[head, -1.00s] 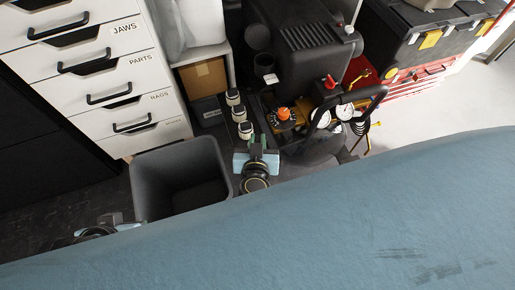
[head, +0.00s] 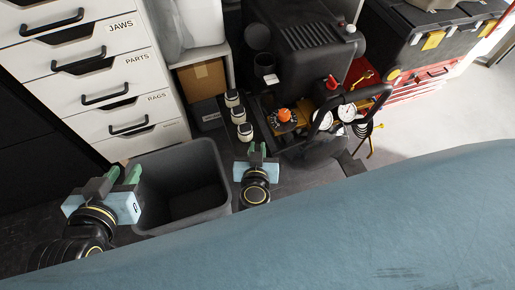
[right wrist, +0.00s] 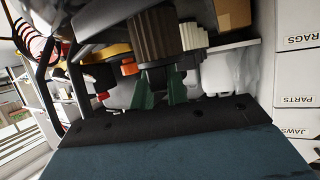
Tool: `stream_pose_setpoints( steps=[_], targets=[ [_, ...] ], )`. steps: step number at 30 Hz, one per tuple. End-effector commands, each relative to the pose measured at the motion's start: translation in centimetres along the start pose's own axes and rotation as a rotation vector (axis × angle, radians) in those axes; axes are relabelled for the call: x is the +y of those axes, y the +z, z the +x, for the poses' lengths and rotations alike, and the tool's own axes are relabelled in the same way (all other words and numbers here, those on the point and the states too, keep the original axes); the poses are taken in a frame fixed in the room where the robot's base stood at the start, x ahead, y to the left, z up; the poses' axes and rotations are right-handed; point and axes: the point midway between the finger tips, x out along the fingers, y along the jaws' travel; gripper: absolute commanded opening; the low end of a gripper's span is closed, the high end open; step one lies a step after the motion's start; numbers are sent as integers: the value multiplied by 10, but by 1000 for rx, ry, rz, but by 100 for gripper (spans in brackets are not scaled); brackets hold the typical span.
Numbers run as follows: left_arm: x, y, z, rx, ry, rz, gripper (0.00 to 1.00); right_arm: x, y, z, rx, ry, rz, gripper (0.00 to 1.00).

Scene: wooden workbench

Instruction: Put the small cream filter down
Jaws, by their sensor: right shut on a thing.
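My right gripper (head: 257,148) is shut near the row of small parts. In the right wrist view, which is upside down, its green fingers (right wrist: 161,92) close on the narrow dark end of a ribbed cylinder, the small filter (right wrist: 155,35). The filter looks brown-grey in shadow, so its cream colour is unclear. Its ribbed body hangs below the fingers. I cannot make it out in the head view, nor tell if it touches a surface. My left gripper (head: 124,173) is open and empty at the left edge of the grey bin (head: 215,208).
A black compressor with gauges (head: 347,112) is close on the right. White drawers (head: 110,95) stand left.

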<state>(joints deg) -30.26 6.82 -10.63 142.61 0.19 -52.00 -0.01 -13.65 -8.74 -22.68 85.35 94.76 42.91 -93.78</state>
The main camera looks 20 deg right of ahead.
Motion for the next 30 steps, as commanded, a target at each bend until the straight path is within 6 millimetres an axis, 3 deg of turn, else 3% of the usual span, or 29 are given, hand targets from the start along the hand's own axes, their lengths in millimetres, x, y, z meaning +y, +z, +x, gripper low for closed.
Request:
stream_pose_setpoints(
  steps=[4, 5, 9, 20, 30],
  targets=[
    [0, 0, 0, 3, 0, 0, 31, 0, 3, 1, 0, 0, 0, 0],
    [0, 0, 0, 3, 0, 0, 31, 0, 2, 1, 0, 0, 0, 20],
    [0, 0, 0, 3, 0, 0, 31, 0, 3, 1, -1, 0, 0, 37],
    [0, 2, 0, -9, -1, 0, 31, 0, 0, -1, -1, 0, 0, 37],
    [-10, 50, -18, -303, -26, -6, 31, 0, -1, -18, -2, 1, -1, 37]
  ],
)
